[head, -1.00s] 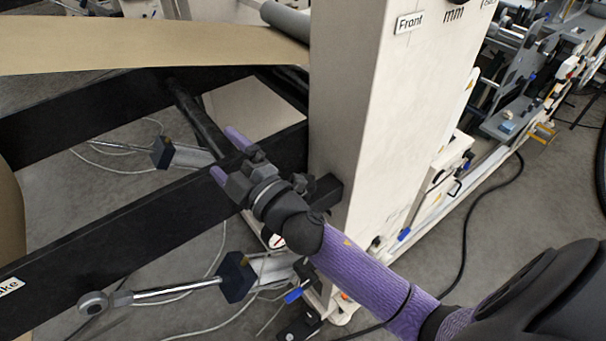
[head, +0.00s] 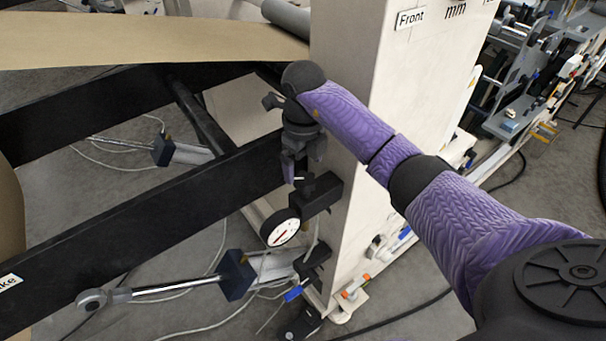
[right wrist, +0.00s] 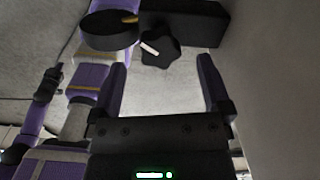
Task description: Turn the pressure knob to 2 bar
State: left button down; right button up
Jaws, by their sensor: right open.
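The pressure knob (head: 304,183) is a small black star-shaped knob on a black regulator block (head: 324,194) at the side of the white column. In the right wrist view the knob (right wrist: 161,48) carries a white mark and shows beyond and between the fingertips. A round gauge (head: 281,228) with a white face and a red mark hangs below the block; its reading is too small to tell. My right gripper (head: 294,174) points down just above the knob. It is open and empty in the right wrist view (right wrist: 164,62), with its fingers apart from the knob. My left gripper is out of view.
The white column (head: 355,130) stands close to the right of my right gripper. A black beam (head: 150,230) runs to the left of the knob. A brown paper web (head: 140,42) spans above. A cylinder with a dark blue block (head: 236,274) lies below.

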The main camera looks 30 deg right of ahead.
aim_at(303, 177)
notch_tip(303, 177, down, 3)
jog(key=shift+f, duration=0.2)
jog(key=c, duration=1.3)
